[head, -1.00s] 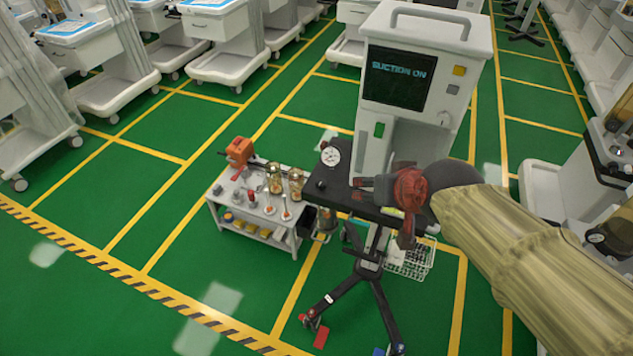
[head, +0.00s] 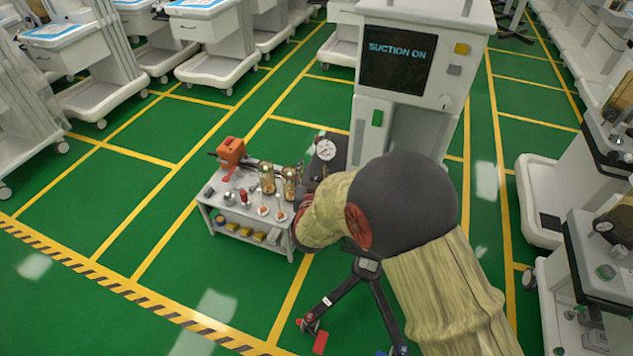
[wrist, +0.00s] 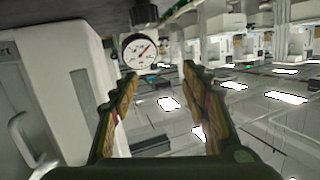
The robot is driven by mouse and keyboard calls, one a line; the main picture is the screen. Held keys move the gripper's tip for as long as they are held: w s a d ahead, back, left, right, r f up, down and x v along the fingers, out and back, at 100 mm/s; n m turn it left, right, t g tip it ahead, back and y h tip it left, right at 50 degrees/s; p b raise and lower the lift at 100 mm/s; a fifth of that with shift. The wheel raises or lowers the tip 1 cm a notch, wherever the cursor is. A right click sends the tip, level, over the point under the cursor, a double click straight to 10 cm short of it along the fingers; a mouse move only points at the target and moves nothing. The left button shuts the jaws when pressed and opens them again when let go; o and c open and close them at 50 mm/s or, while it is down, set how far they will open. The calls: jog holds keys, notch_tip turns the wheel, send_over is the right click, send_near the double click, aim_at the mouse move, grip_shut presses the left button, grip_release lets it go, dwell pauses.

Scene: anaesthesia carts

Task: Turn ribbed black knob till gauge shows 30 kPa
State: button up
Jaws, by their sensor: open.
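The round white gauge (head: 325,149) sits at the back left edge of the black stand top, beside the white suction unit (head: 405,80). A ribbed black knob (wrist: 145,14) shows at the top of the wrist view, just above the gauge in the picture. My gripper (wrist: 160,75) is open and empty, its two fingers apart, with the knob beyond them and not between them. In the head view my arm hides the knob and fingers.
The unit's screen (head: 397,60) reads SUCTION ON. A low grey cart (head: 283,243) with jars, small tools and an orange device (head: 230,151) stands left of the stand. Tripod legs spread below; more carts line both sides, with open green floor at front left.

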jog(key=t+h+b, duration=0.1)
jog(key=t+h, duration=0.1)
send_near(317, 176)
jog(key=w, duration=0.3)
jog(key=shift+w+d+f+b, duration=0.1)
jog(key=shift+w+d+b, duration=0.25)
jog(key=shift+w, duration=0.8)
jog(key=shift+w+d+b, duration=0.15)
jog(key=shift+w+b, duration=0.25)
jog(key=shift+w, duration=0.75)
jog(key=shift+w+d+f+b, duration=0.1)
jog(key=shift+w+d+b, duration=0.25)
jog(key=shift+w, duration=0.8)
jog(key=shift+a, duration=0.1)
jog(key=shift+c, duration=0.4)
jog(key=c, duration=1.1)
